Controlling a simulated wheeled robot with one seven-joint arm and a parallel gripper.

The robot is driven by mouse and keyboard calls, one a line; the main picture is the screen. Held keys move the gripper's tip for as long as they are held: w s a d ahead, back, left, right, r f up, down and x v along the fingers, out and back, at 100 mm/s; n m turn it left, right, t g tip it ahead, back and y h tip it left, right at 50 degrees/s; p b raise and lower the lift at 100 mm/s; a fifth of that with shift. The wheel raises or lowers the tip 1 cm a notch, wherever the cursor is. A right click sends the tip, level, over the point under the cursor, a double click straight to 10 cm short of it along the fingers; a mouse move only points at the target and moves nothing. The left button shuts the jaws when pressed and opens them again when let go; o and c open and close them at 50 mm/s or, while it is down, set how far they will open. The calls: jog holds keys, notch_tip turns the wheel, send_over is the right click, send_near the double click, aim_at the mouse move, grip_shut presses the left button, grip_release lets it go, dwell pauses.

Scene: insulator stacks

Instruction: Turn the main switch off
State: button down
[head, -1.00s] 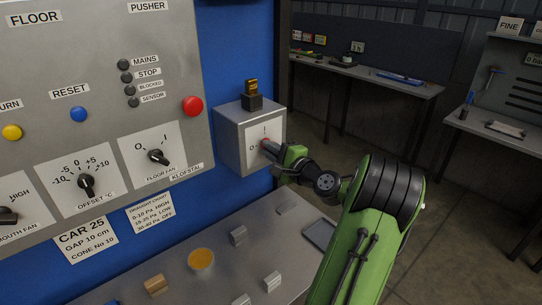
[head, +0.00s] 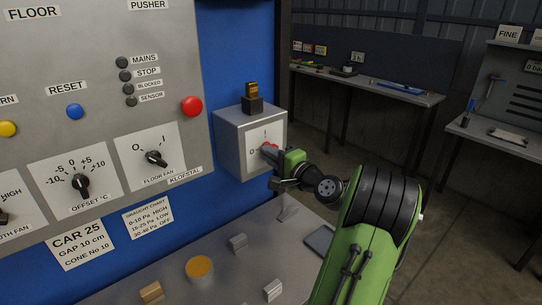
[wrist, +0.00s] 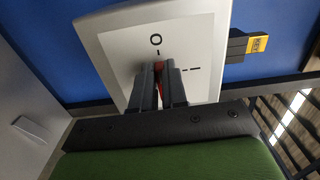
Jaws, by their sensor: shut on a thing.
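The main switch is a grey box (head: 232,143) with a white plate marked 0 at left and I at top in the head view. Its red handle (head: 265,147) shows around the fingertips. The wrist view shows a sliver of the red handle (wrist: 160,66) between the fingers, near the mark by the O. My gripper (head: 270,152) is shut on the handle, its fingers (wrist: 160,82) in front of the plate's middle. The fingers hide most of the handle, so its exact angle is hard to tell.
The control panel (head: 60,120) with knobs and a red button (head: 192,106) is to the left. A grey bench (head: 215,245) below holds small blocks and an orange-topped round piece (head: 200,268).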

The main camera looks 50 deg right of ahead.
jog(key=c, duration=1.2)
grip_release()
jog(key=shift+o, duration=0.2)
jog(key=shift+s, duration=0.1)
jog(key=v, duration=1.5)
jog(key=shift+s, duration=0.3)
jog(key=shift+a, duration=0.1)
